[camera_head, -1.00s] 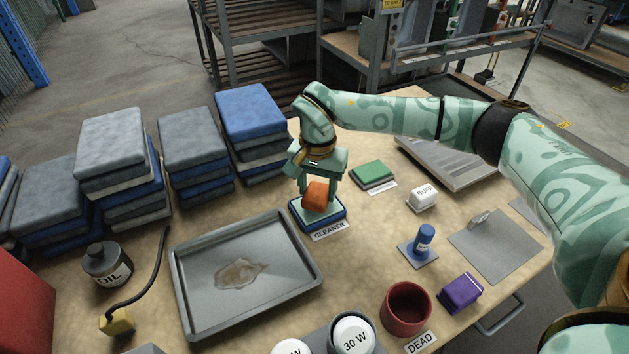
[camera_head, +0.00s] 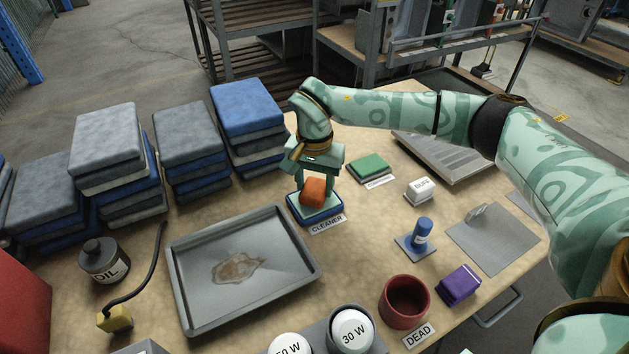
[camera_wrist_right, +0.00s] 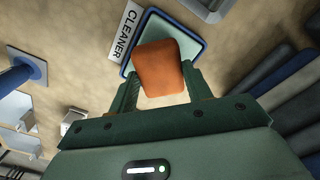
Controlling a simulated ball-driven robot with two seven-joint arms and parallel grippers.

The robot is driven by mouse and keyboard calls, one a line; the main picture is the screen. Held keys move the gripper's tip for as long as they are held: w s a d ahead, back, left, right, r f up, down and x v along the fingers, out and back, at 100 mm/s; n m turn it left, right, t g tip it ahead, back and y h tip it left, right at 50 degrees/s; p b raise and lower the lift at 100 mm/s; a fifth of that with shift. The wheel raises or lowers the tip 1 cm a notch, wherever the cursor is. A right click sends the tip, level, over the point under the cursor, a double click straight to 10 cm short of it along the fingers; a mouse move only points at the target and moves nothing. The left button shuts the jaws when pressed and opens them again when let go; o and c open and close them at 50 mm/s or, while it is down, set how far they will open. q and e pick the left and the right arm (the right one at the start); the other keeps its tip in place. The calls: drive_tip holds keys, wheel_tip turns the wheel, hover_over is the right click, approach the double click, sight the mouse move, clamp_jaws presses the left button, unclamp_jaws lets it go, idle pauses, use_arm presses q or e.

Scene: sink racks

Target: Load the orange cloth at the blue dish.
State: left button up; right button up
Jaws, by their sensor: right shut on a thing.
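The orange cloth (camera_head: 314,191) is a folded block between the fingers of my right gripper (camera_head: 315,188). The right gripper is shut on it and points down over the blue dish (camera_head: 328,218). The dish is square with a blue rim and a pale inside, beside the CLEANER label (camera_head: 328,223). In the right wrist view the cloth (camera_wrist_right: 160,68) covers part of the dish (camera_wrist_right: 188,41). Whether the cloth touches the dish's inside, I cannot tell. My left gripper is not in view.
A grey tray (camera_head: 178,285) with a brown stain lies in front. Folded cloth stacks (camera_head: 245,109) stand at left.

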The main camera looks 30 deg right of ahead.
sight(314, 187)
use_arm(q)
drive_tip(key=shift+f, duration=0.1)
use_arm(e)
drive_tip(key=shift+f, duration=0.35)
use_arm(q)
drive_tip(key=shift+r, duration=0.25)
use_arm(e)
drive_tip(key=shift+s+f, duration=0.1)
idle(1.2)
wheel_tip(314, 187, up, 7)
drive_tip(key=p, duration=0.5)
drive_tip(key=shift+p, duration=0.35)
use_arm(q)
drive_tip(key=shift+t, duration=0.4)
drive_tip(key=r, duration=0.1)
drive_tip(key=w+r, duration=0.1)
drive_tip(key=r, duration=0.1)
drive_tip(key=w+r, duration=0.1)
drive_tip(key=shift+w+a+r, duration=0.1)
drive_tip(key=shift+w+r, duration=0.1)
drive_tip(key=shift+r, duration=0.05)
